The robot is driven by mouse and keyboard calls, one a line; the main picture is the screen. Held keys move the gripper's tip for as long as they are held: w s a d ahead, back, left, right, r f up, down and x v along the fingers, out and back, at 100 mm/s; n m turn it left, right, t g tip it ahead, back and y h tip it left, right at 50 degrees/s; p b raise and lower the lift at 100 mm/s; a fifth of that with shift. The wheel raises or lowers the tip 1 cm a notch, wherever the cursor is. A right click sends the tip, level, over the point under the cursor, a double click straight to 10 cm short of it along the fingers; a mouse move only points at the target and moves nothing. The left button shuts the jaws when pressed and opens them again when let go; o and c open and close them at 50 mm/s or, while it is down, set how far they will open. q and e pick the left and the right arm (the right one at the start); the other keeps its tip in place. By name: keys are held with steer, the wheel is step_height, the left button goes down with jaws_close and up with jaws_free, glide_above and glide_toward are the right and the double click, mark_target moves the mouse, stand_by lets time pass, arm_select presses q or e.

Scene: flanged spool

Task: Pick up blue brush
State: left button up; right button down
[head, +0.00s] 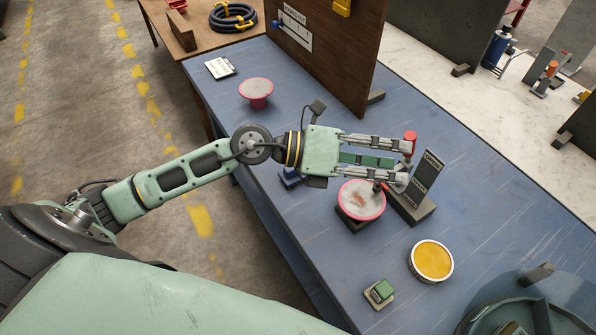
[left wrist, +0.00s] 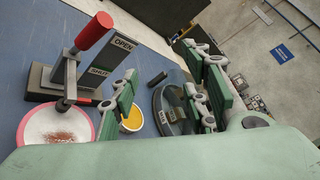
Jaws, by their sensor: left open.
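No object is clearly recognisable as a blue brush. A small dark blue object (head: 290,178), partly hidden by my left gripper, lies on the blue table (head: 300,250); I cannot tell if it is the brush. My left gripper (head: 405,163) is open, extended over the table. Its fingertips appear beside a red-handled lever (head: 410,136) and a dark upright plate (head: 427,172), which reads OPEN and SHUT in the left wrist view (left wrist: 112,55). Nothing shows held between the fingers. My right gripper is not in view.
A pink-rimmed dish (head: 361,199) stands just below the gripper, another (head: 256,90) further back. A yellow-filled round tin (head: 431,260), a small green block (head: 380,292) and a dark round tray (head: 545,305) are nearer the front. A brown board (head: 335,60) stands at the back.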

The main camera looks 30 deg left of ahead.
arm_select(q)
steer(key=a+f+m+g+y, duration=0.25)
steer(key=a+f+y, duration=0.25)
steer(key=a+f, duration=0.25)
steer(key=m+y, duration=0.1)
steer(key=y, duration=0.6)
glide_above(289, 177)
steer(key=shift+g, duration=0.25)
step_height(289, 177, down, 5)
steer(key=shift+s+a+r, duration=0.15)
steer(key=shift+r, duration=0.05)
steer(key=p+x, duration=0.1)
steer(key=x, duration=0.1)
steer(key=p+x, duration=0.1)
steer(key=x, duration=0.1)
steer(key=w+a+p+x, duration=0.1)
steer(key=x, duration=0.2)
steer(key=shift+p, duration=0.3)
steer(key=shift+w+f, duration=0.1)
steer(key=shift+f, duration=0.2)
steer(key=shift+c, duration=0.3)
jaws_close()
